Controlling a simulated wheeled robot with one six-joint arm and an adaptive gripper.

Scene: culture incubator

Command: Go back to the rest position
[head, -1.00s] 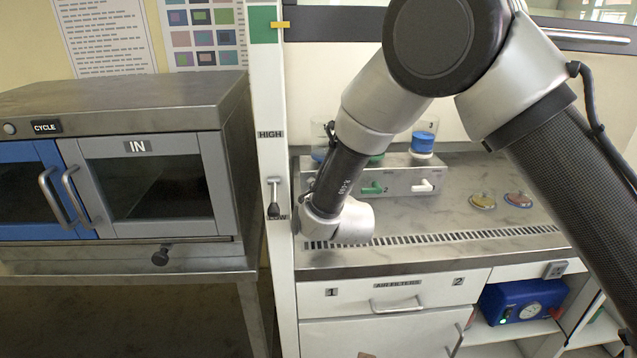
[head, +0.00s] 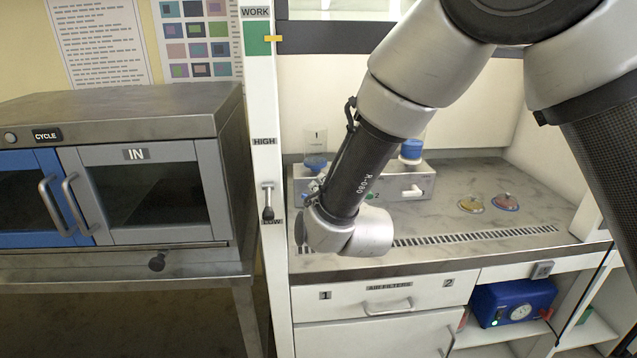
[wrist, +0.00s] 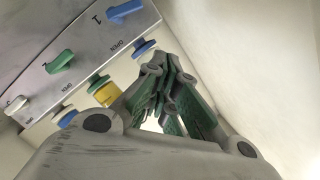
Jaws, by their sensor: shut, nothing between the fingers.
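My gripper (wrist: 170,85) shows in the wrist view with its green-padded fingers drawn together and nothing between them. In the head view it is hidden behind my arm's wrist, which hangs over the front of the cabinet's bench. In the wrist view, a grey valve box with a blue lever (wrist: 125,11), a green lever (wrist: 60,62) and a white lever (wrist: 17,103) lies to the left of the fingers. The fingers appear apart from the levers.
The steel bench (head: 455,222) carries the valve box (head: 408,185), a blue-and-clear bottle (head: 315,150) and two small dishes (head: 471,203) (head: 505,201). The cabinet's white left post (head: 262,200) stands close left of my wrist. An incubator with an IN door (head: 145,190) is further left.

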